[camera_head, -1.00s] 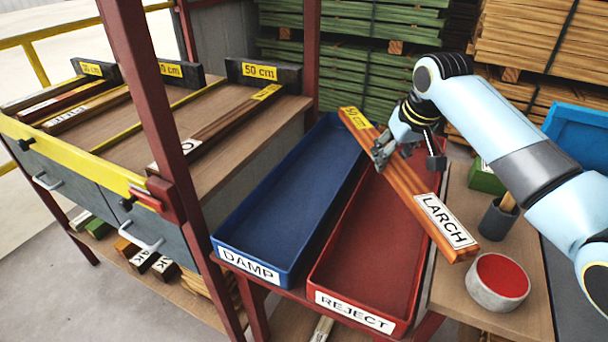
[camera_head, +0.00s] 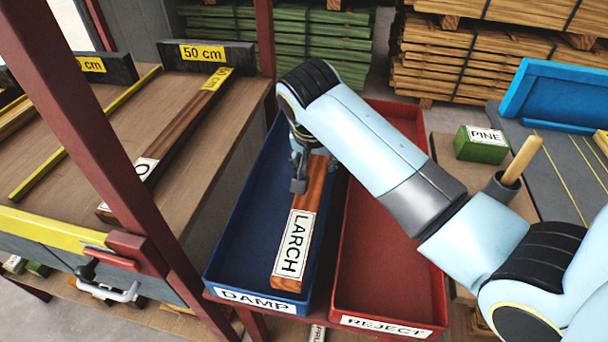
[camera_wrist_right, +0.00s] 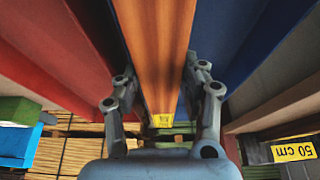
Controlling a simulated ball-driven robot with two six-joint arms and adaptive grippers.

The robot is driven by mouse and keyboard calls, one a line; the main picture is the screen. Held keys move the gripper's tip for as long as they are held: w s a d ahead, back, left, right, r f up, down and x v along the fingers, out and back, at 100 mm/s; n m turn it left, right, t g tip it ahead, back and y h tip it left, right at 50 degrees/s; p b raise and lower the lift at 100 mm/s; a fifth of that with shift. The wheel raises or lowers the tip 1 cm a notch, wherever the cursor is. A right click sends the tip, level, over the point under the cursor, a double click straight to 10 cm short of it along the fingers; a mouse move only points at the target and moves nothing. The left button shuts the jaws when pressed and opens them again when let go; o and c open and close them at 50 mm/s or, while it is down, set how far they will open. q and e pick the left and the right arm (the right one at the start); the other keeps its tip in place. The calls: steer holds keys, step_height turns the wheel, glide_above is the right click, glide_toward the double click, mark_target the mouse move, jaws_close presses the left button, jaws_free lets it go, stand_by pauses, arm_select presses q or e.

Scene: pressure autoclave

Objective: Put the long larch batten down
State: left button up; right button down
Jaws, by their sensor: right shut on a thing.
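The long larch batten (camera_head: 308,218) is reddish brown with a white LARCH label. In the head view it is over the blue DAMP tray (camera_head: 236,240), lengthwise with it and nearer its right wall. I cannot tell whether it touches the tray floor. My left gripper is not in view.
The red REJECT tray (camera_head: 385,285) stands right of the blue one and looks empty where visible. A rack (camera_head: 60,200) at left holds a dark batten (camera_head: 170,135) against a 50 cm stop (camera_head: 205,57).

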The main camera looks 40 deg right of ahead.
steer(key=shift+w+a+f, duration=0.4)
steer(key=shift+a, duration=0.1)
steer(key=shift+w+a+f, duration=0.1)
steer(key=shift+w+a, duration=0.05)
steer(key=shift+a, duration=0.05)
steer(key=shift+a+f, duration=0.1)
steer(key=shift+f, duration=0.2)
step_height(320, 180, down, 4)
steer(key=shift+r, duration=0.2)
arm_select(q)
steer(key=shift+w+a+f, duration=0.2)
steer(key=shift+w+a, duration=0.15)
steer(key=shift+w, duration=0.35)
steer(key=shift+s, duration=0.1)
arm_select(e)
steer(key=c, duration=1)
jaws_free()
